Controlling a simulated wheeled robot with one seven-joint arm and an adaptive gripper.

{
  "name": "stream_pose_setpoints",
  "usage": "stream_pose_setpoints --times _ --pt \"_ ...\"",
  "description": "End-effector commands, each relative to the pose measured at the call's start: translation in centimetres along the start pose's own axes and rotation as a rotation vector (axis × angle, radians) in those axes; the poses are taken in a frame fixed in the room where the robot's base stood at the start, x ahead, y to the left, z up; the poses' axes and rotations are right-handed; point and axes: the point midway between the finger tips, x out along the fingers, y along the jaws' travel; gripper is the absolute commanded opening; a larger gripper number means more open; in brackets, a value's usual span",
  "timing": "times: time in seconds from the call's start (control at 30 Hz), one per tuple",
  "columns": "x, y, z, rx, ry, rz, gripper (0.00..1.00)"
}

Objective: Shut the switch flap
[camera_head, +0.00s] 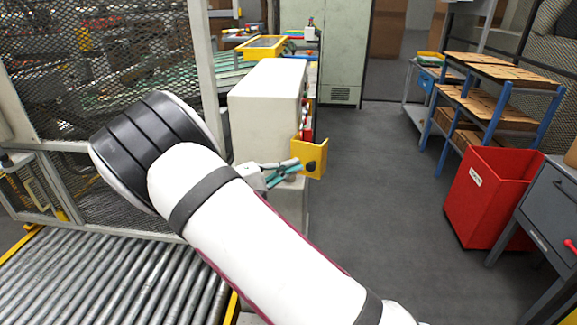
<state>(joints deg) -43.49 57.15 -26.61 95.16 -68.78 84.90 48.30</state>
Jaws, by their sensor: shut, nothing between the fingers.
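The yellow switch flap (314,151) stands out from the right side of the pale cabinet (264,103), so it looks open. A dark round spot shows low on it. A bit of red shows just above and behind the flap. My gripper (291,171), with grey and teal parts, is shut and empty. It is at the flap's lower left edge in the picture, very close to it. I cannot tell whether they touch. My white arm hides the lower part of the cabinet and the floor beside it.
A roller conveyor (110,277) and a mesh fence (130,60) are at the left. A red bin (487,196), a grey drawer unit (552,205) and a blue-framed rack (497,98) with boxes stand at the right. The grey floor (378,175) between is clear.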

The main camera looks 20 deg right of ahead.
Motion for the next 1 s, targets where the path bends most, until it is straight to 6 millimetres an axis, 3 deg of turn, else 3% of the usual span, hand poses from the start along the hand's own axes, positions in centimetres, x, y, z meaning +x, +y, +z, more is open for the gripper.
stream_pose_setpoints --times 0.67,1.0 --pt "0.7 0.0 0.8 0.009 0.1 0.012 0.0" --pt "2.1 -0.1 2.1 0.023 0.275 0.032 0.0"
